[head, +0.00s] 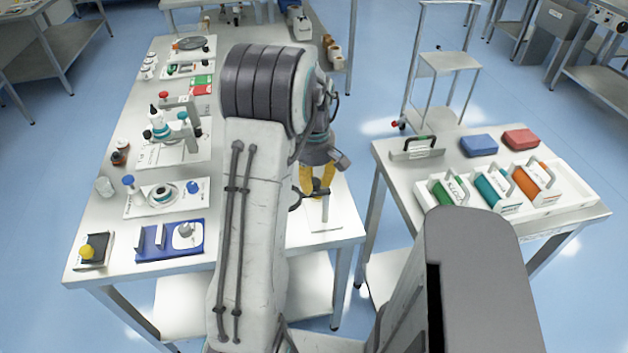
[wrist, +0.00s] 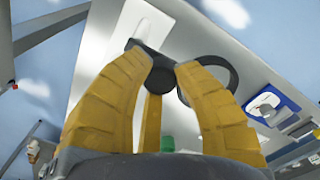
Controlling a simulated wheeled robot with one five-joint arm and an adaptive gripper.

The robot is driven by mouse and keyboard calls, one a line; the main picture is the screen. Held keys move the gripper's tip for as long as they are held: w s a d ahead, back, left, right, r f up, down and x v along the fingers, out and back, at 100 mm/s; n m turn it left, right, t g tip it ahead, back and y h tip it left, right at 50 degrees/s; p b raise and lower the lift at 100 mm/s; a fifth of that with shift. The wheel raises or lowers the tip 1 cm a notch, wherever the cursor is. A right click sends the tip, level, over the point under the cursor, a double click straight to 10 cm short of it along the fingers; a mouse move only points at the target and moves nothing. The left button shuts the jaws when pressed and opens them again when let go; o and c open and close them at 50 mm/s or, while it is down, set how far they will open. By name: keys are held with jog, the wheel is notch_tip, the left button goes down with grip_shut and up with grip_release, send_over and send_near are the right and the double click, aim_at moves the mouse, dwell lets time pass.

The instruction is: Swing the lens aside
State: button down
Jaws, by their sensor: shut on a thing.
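The magnifier lens (head: 295,202) is a dark ring on an arm, on a stand at the right front corner of the long metal table. Its white base plate (head: 336,212) lies flat under it. My gripper (head: 317,190) has yellow fingers and reaches down over the stand. In the wrist view, my fingers (wrist: 160,64) are closed around a dark block (wrist: 150,72) at the lens mount. The lens's black rim (wrist: 236,80) shows beside the right finger, partly hidden by it. The white plate (wrist: 148,22) lies beyond the fingertips.
A blue tray (head: 152,246) with a pale object stands left of my arm, near the front edge. A second table (head: 400,178) on the right carries colored rolls in a white tray (head: 572,192). Open floor lies between the tables. My arm hides part of the long table.

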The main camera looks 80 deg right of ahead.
jog(key=shift+a+f, duration=0.15)
jog(key=c, duration=0.9)
grip_release()
notch_tip(320, 180, up, 12)
jog(key=shift+r, duration=0.1)
dwell(0.8)
